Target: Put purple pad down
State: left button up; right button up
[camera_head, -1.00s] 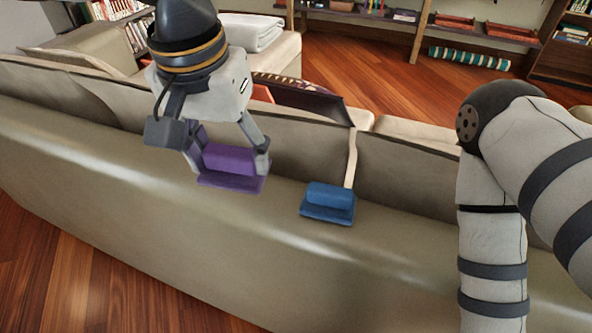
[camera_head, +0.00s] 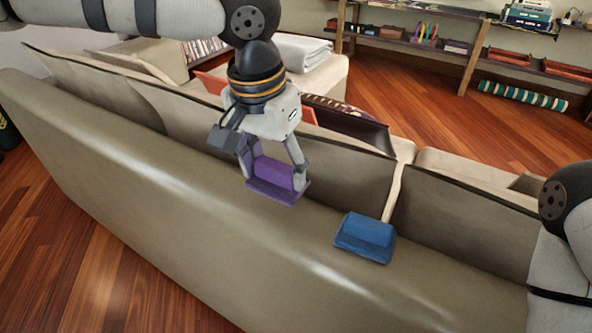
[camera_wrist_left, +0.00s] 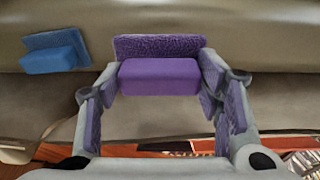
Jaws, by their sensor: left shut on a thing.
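The purple pad (camera_head: 273,178) is a block on a wider, rough-faced base. My left gripper (camera_head: 274,172) is shut on it, one finger at each end. It hangs at the top of the sofa back (camera_head: 215,210), and I cannot tell whether it touches the surface. In the left wrist view, the purple pad (camera_wrist_left: 158,76) sits between the fingers of my left gripper (camera_wrist_left: 160,85), against the beige sofa surface. My right arm shows at the right edge of the head view, but its gripper is out of frame.
A blue pad (camera_head: 365,237) rests on the sofa back to the right of the purple one; it also shows in the left wrist view (camera_wrist_left: 54,52). The sofa back is bare between and beyond the pads. A folded white blanket (camera_head: 302,52) lies behind, near the shelves (camera_head: 440,45).

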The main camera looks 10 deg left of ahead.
aim_at(258, 158)
pick_arm(q)
jog(key=f, duration=0.2)
jog(key=w+a+f, duration=0.2)
jog(key=f, duration=0.1)
jog(key=shift+w+f, duration=0.1)
jog(key=shift+f, duration=0.8)
pick_arm(e)
jog(key=shift+s+f, duration=0.2)
jog(key=shift+s, duration=0.1)
pick_arm(q)
jog(key=o, duration=1.2)
jog(key=shift+o, duration=1.2)
jog(key=shift+w+f, duration=0.1)
pick_arm(e)
jog(key=shift+w, duration=0.1)
pick_arm(q)
jog(key=shift+f+b, duration=0.2)
jog(key=shift+b, duration=0.1)
jog(key=r, duration=0.4)
jog(key=s+r, duration=0.1)
jog(key=r, duration=0.3)
jog(key=a+r+p, duration=0.1)
jog(key=r, duration=0.3)
jog(key=shift+s+a+r, duration=0.1)
jog(key=shift+s+r, duration=0.1)
jog(key=shift+s, duration=0.2)
pick_arm(e)
jog(key=shift+w+r, duration=0.25)
